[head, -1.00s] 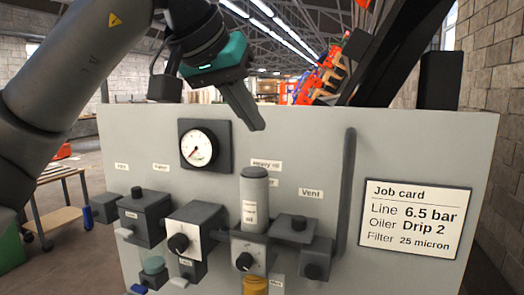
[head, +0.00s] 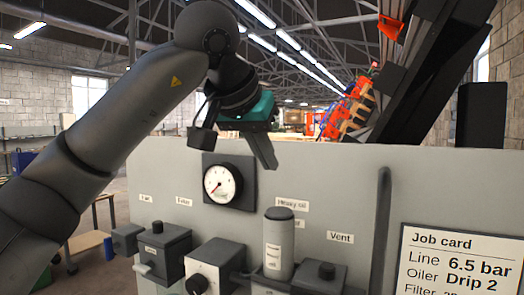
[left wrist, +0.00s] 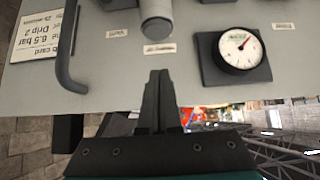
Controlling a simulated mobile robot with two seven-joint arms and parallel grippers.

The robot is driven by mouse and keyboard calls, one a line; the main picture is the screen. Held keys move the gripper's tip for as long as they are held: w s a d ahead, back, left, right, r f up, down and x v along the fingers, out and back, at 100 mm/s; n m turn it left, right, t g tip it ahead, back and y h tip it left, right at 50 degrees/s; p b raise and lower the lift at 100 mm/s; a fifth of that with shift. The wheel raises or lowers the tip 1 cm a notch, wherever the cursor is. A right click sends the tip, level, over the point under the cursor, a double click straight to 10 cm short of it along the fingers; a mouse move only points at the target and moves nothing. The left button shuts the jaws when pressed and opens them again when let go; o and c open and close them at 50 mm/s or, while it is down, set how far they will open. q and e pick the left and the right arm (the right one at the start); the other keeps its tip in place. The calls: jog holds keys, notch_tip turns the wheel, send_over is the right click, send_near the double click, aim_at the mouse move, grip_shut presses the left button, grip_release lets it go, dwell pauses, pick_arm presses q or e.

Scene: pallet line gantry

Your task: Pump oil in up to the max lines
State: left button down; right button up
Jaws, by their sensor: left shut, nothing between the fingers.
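A grey cylinder (head: 279,247) with a dark cap and a white scale label stands on the panel under the "Heavy oil" label (head: 292,204). It shows upside down at the top of the left wrist view (left wrist: 156,22). My left gripper (head: 271,165) is shut and empty, pointing down near the panel's top edge, above and left of the cylinder. In the left wrist view its closed fingers (left wrist: 161,77) point at the panel, apart from the cylinder.
The grey panel (head: 340,180) carries a round gauge (head: 222,184), a white-faced block with a black knob (head: 198,284), dark blocks (head: 164,248), a vertical pipe (head: 382,225) and a job card (head: 460,262) reading 6.5 bar and Drip 2. Space above the panel's left part holds my arm.

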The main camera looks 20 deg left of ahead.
pick_arm(q)
send_over(277, 211)
jog(key=f, duration=0.4)
jog(key=shift+s+f, duration=0.2)
jog(key=shift+s, duration=0.15)
notch_tip(277, 211, down, 2)
jog(key=shift+s+f, duration=0.1)
jog(key=shift+f, duration=0.65)
notch_tip(277, 211, down, 2)
jog(key=shift+s+a+b, duration=0.1)
jog(key=shift+b, duration=0.3)
jog(key=shift+f, duration=0.1)
